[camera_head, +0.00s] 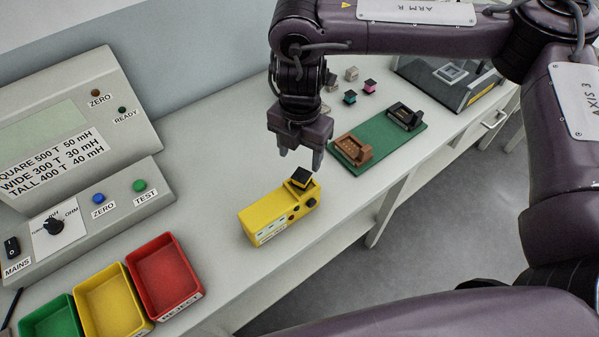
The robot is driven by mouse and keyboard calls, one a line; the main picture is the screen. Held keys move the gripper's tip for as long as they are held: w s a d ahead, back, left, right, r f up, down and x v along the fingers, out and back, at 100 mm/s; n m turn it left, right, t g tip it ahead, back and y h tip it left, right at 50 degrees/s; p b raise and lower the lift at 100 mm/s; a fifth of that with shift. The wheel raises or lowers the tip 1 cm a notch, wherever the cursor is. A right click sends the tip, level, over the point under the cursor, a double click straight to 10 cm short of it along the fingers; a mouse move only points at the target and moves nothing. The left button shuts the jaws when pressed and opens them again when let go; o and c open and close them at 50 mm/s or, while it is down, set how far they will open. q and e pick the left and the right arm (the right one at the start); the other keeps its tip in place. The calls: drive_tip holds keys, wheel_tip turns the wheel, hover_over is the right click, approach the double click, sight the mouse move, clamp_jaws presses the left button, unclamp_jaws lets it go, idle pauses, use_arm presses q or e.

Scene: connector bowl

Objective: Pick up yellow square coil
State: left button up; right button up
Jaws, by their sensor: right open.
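A small square coil (301,177) with a black top sits on the right end of a yellow box-shaped device (262,219). Its sides look yellow, though they are hard to tell from the device under it. My right gripper (300,157) points down just above and behind this coil in the picture. Its two fingers are apart with nothing between them, and the coil is not between them. My left gripper is not in view.
A green board (378,146) with brown and black holders lies right of the gripper. Small teal (350,98) and pink (370,87) black-topped coils stand behind. Green, yellow and red trays (190,262) and a grey meter console (100,222) fill the left. The table's front edge is close to the yellow device.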

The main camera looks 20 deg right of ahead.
sight(301, 175)
wheel_tip(301, 175, down, 2)
drive_tip(key=shift+s+f, duration=0.15)
drive_tip(key=shift+d+f, duration=0.2)
drive_tip(key=shift+f, duration=2.45)
drive_tip(key=c, duration=1.1)
drive_tip(key=shift+c, duration=0.2)
drive_tip(key=shift+r+p, duration=0.15)
drive_tip(key=shift+p, duration=0.15)
wheel_tip(301, 175, up, 20)
